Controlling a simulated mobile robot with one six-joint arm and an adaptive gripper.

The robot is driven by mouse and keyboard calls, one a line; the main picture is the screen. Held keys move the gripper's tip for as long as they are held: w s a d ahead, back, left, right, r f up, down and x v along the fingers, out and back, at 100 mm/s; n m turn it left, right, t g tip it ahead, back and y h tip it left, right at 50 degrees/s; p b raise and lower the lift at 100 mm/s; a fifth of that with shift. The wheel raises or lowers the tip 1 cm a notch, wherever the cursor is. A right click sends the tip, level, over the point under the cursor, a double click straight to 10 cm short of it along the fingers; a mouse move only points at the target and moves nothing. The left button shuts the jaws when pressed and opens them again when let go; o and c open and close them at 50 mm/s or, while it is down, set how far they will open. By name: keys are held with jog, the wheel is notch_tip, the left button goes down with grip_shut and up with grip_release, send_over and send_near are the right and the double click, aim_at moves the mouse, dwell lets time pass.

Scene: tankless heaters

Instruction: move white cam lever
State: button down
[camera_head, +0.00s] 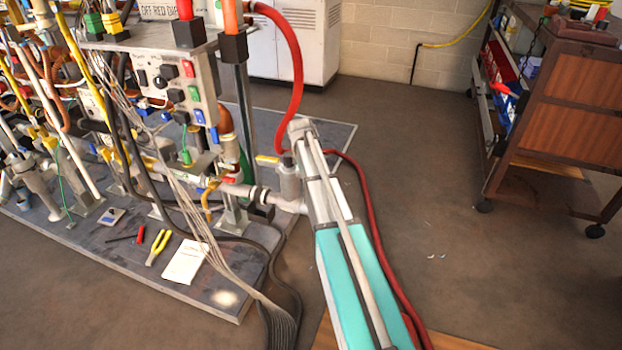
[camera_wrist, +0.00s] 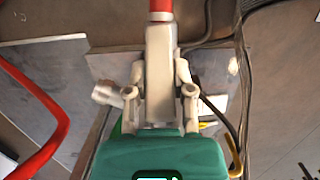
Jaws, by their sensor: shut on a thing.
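In the wrist view my gripper (camera_wrist: 159,68) has its two pale fingers drawn in on either side of a long white piece (camera_wrist: 159,75). This piece appears to be the white cam lever; its edges are hard to tell from the fingers. A red section lies beyond its far end. In the head view my turquoise arm reaches up to the pipework at the right end of the rig, and its body hides the grip. Pale grey pipe fittings (camera_head: 289,182) stand just left of the arm's far end.
A red hose (camera_head: 296,60) curves down behind the arm's end. A yellow-handled valve (camera_head: 267,160) is close by. The grey base plate (camera_head: 215,292) bears pliers (camera_head: 158,246) and a paper (camera_head: 185,262).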

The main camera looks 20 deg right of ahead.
jog(key=shift+w+a, duration=0.1)
jog(key=shift+a, duration=0.05)
jog(key=c, duration=0.8)
grip_release()
jog(key=o, duration=0.3)
